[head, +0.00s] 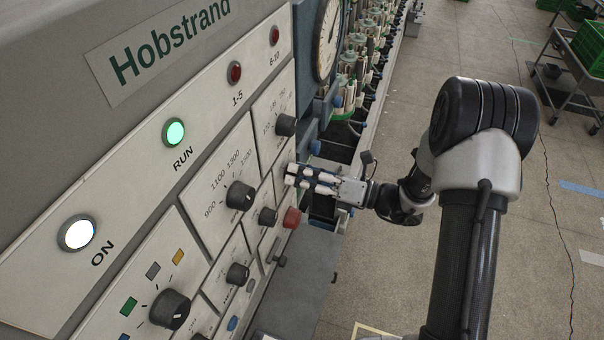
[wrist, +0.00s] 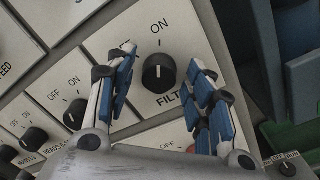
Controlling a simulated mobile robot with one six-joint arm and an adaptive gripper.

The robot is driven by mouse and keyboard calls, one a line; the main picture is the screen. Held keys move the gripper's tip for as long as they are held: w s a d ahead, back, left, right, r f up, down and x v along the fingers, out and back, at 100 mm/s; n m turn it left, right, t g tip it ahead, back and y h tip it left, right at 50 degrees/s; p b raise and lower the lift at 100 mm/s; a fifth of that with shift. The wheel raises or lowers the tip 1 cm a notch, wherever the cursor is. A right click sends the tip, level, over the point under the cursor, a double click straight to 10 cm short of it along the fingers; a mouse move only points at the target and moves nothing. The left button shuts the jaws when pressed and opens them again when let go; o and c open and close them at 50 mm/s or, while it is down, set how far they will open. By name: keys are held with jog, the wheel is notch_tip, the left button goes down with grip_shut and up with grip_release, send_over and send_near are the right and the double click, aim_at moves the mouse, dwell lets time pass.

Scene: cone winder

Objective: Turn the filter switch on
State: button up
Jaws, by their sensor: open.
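The filter switch (wrist: 158,72) is a round black knob with a white pointer line on a pale panel plate. In the wrist view "ON" is printed above it and a partly covered "FILT…" below. Its pointer looks roughly upright in the picture, towards "ON"; I cannot tell its exact setting. My gripper (wrist: 163,60) is open, one blue-and-white finger on each side of the knob in the picture. I see no clear contact with it. In the head view my gripper (head: 304,178) is at the panel's right edge, and I cannot make out the filter switch there.
A similar OFF/ON knob (wrist: 76,114) sits left of the filter switch. In the head view a red button (head: 291,217) is just below my gripper, near several black knobs. A green RUN lamp (head: 174,132) and a white ON lamp (head: 77,234) are lit.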

jog(key=v, duration=1.2)
dwell(0.5)
